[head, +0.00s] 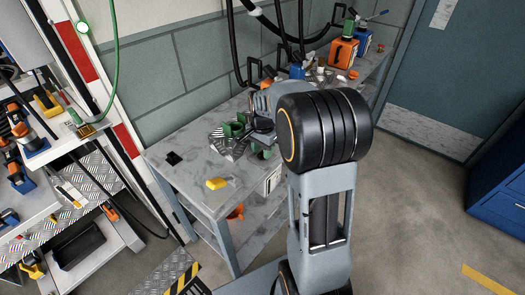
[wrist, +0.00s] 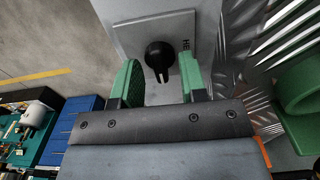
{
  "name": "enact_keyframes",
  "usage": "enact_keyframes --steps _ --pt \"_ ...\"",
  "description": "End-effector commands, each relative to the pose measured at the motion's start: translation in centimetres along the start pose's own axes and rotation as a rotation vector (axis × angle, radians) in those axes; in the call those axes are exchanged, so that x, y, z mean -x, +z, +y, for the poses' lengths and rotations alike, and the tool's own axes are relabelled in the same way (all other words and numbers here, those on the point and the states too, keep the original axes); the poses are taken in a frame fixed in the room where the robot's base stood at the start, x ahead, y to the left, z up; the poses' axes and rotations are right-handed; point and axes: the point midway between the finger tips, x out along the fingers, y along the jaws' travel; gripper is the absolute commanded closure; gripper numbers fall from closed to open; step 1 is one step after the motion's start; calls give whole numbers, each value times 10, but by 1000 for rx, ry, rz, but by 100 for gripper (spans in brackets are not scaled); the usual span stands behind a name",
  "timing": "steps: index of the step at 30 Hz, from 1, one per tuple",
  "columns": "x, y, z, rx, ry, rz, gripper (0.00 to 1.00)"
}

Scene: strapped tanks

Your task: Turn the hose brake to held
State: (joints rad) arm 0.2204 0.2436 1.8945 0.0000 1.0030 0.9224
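The hose brake looks like a black knob (wrist: 159,57) with a forked lever end, on a light grey panel (wrist: 130,35). Part of a label, "HE", shows beside it; the rest is hidden. My gripper (wrist: 160,76) has green fingers, one on each side of the knob, with a gap to each. It is open and holds nothing. In the head view my arm hides the knob and most of my gripper. A pale box (head: 272,181) shows below it at the bench edge.
A grey workbench (head: 190,165) carries a yellow block (head: 216,183) and a dark square piece (head: 173,158). A green curved holder (wrist: 298,95) on ridged metal plate is close to the right of my gripper. A blue cabinet (head: 498,165) stands at the far right.

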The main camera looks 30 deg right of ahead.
Motion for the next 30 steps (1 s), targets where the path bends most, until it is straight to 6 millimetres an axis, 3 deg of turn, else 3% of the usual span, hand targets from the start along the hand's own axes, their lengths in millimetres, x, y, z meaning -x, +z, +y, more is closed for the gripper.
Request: enact_keyframes --steps 11,23,30 --pt "-4 0 0 0 1 0 61" --pt "-4 0 0 0 0 0 98" --pt "-4 0 0 4 0 0 100"
